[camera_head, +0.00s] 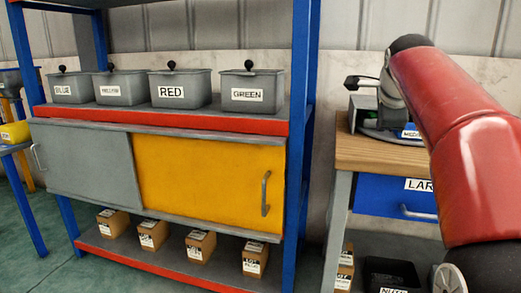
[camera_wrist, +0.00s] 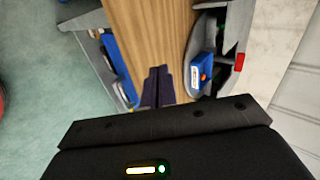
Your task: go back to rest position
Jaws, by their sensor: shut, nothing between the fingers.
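My gripper (camera_wrist: 158,88) shows in the wrist view as two dark fingers lying together over the wooden bench top (camera_wrist: 150,30). It is shut and nothing is between the fingers. In the head view my red arm link crosses the right side and hides part of the bench (camera_head: 385,150). My gripper's fingertips cannot be told clearly in that view. A grey device with a blue label (camera_wrist: 201,73) is on the bench, to the right of the fingers in the wrist view.
A blue-framed shelf holds several grey lidded bins, among them RED (camera_head: 171,92) and GREEN (camera_head: 246,96). Below are a grey door and a yellow door (camera_head: 210,180), both in place. Small cardboard boxes (camera_head: 200,245) stand on the bottom shelf. A blue drawer (camera_head: 390,198) is under the bench top.

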